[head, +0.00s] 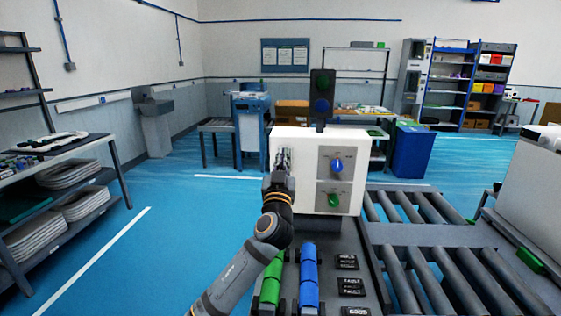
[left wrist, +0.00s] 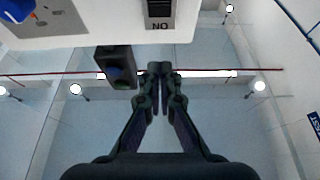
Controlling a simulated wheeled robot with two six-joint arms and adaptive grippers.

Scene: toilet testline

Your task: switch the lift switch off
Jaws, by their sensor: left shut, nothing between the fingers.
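A white control box (head: 350,147) stands at the end of the conveyor, with a blue knob (head: 337,165) and a green knob (head: 333,200) on grey plates. My left gripper (head: 283,152) is in front of the box's left part and covers what is there. In the left wrist view the box edge (left wrist: 110,38) runs along the top, with a dark switch (left wrist: 160,9) above a label reading "NO". There, my left gripper (left wrist: 158,68) is shut and empty, its tips just below the box edge in the picture. I cannot tell which control is the lift switch. My right gripper is out of view.
A dark signal tower (head: 322,90) rises behind the box, also in the left wrist view (left wrist: 115,68). Green (head: 271,280) and blue (head: 309,275) rollers and a labelled panel lie in front. Roller conveyors (head: 430,260) are at the right. Blue floor is open at the left.

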